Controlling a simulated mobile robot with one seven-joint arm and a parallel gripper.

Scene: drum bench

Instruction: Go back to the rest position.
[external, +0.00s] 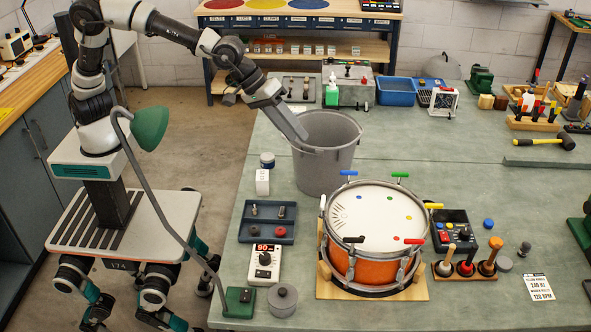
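My arm reaches from my mobile base on the left over toward the grey bucket (325,168) on the bench. My gripper (300,132) points down and to the right at the bucket's left rim. It overlaps the rim in this view, so I cannot tell whether it touches it or is above it. Its fingers are seen edge-on, and I cannot tell whether they are open, shut or holding something. The inside of the bucket is mostly hidden.
An orange drum (372,230) with a white head and coloured keys stands on a wooden base. A green lamp (150,127) on a bent grey stem rises between my base and the bench. A small parts tray (267,221) and a metronome box (265,264) lie at the front left.

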